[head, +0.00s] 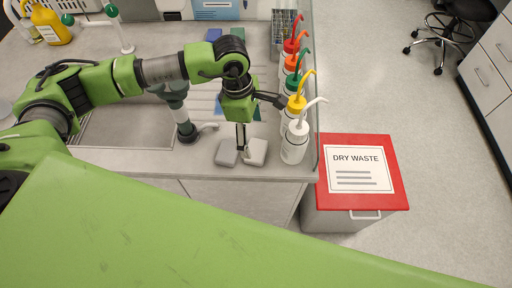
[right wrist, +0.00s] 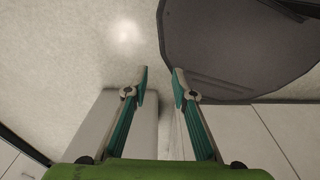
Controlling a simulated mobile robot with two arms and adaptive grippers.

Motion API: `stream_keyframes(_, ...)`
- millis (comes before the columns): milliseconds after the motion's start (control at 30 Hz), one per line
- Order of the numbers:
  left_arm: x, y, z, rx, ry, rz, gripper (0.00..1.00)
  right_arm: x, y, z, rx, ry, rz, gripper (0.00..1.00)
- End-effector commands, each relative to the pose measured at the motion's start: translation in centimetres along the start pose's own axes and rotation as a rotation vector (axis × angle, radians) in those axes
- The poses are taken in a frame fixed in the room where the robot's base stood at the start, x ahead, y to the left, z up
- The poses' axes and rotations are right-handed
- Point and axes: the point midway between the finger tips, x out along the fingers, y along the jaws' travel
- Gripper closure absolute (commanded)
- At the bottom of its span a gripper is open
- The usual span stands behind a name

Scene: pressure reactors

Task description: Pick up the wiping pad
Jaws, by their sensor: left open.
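My left gripper (head: 243,146) points down at the front edge of the counter, right of the sink. Its fingers reach down between a grey block-like pad (head: 227,153) and a paler, whitish pad (head: 256,152). I cannot tell which of the two is the wiping pad, or whether the fingers touch either. The gripper is open, with nothing clearly held. Blue and green flat pieces (head: 214,35) lie farther back on the counter. My right gripper (right wrist: 160,75) shows in the right wrist view, open and empty, over the floor.
Wash bottles with coloured caps (head: 294,140) stand in a row close right of my left gripper. A sink (head: 125,125) lies to the left. A red-lidded dry waste bin (head: 395,170) stands beside the counter. The floor (head: 420,110) to the right is open.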

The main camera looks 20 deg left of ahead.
Motion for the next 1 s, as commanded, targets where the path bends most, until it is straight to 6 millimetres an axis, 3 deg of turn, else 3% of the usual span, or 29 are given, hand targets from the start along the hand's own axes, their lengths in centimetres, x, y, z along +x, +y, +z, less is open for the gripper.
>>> stream_keyframes(100, 1.5, 0.0, 0.1, -0.001, -0.001, -0.001, 0.22, -0.8, -0.5, 2.9, -0.001, -0.042, -0.006, 0.76)
stream_keyframes(167, 2.1, 0.0, 0.1, -0.001, -0.002, -0.001, 0.22, -0.9, -0.6, 3.4, -0.001, -0.049, -0.007, 0.76)
stream_keyframes(267, 2.5, 0.0, 0.1, 0.000, -0.002, 0.000, 0.22, -1.1, -0.5, 2.8, -0.001, -0.041, -0.006, 0.76)
stream_keyframes(433, 4.0, -0.3, -0.1, -0.003, 0.000, -0.004, 0.22, -2.6, 0.1, -0.8, -0.001, 0.009, 0.000, 0.76)
stream_keyframes(533, 5.5, -0.4, -0.1, -0.001, -0.001, -0.003, 0.22, -3.5, 0.2, -1.8, -0.001, 0.023, 0.002, 0.76)
stream_keyframes(700, 7.4, -0.3, -0.2, -0.002, -0.001, -0.001, 0.22, -3.8, 0.2, -1.1, -0.001, 0.011, 0.002, 0.76)
stream_keyframes(933, 7.7, -0.2, -0.2, -0.001, -0.003, 0.001, 0.22, -3.8, 0.2, 0.7, -0.002, -0.014, 0.002, 0.76)
stream_keyframes(967, 7.7, -0.2, -0.2, -0.001, -0.003, 0.001, 0.24, -3.8, 0.2, 0.7, -0.002, -0.016, 0.002, 0.76)
stream_keyframes(1000, 7.7, -0.2, -0.2, -0.001, -0.003, 0.001, 0.34, -3.8, 0.3, 0.8, -0.002, -0.016, 0.002, 0.76)
